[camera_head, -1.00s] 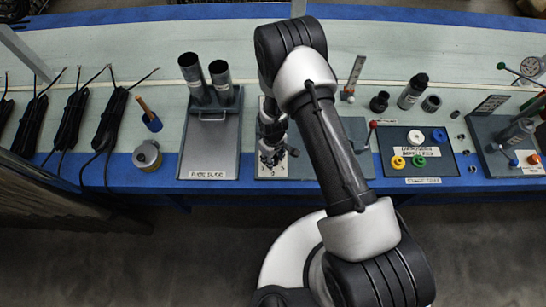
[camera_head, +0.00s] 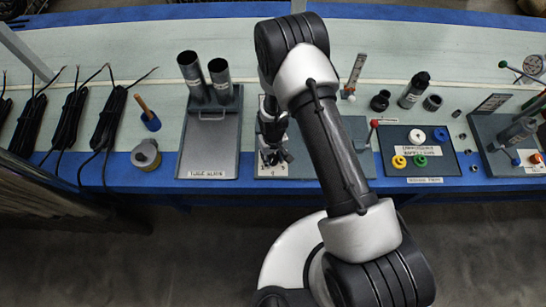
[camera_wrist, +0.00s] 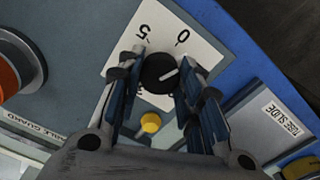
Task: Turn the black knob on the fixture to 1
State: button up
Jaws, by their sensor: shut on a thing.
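The black knob (camera_wrist: 157,74) sits on a white dial card (camera_wrist: 164,25) on the grey fixture (camera_wrist: 80,40). My gripper (camera_wrist: 162,66) is shut on the knob, one finger on each side, in the wrist view. The knob's white pointer line faces right and slightly up, toward the right finger. A 5 and a 0 show on the card above the knob. Another mark lower left is partly covered by the left finger. I see no 1. In the head view my gripper (camera_head: 272,155) is low over the fixture (camera_head: 300,172), hiding the knob.
A yellow button (camera_wrist: 151,122) is just below the knob, between the fingers. An orange-and-black round part (camera_wrist: 12,75) stands left. A plate labelled tube slide (camera_wrist: 268,118) is at right. In the head view, a tray with two tubes (camera_head: 210,130) stands left of the fixture.

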aim_at(273, 158)
jog(key=m, duration=0.3)
jog(key=shift+m+b, duration=0.3)
jog(key=shift+b, duration=0.05)
jog(key=shift+m+b, duration=0.3)
jog(key=shift+m, duration=1.6)
jog(key=o, duration=1.1)
jog(key=shift+c, duration=0.2)
notch_tip(273, 158, up, 12)
jog(key=shift+r, duration=0.1)
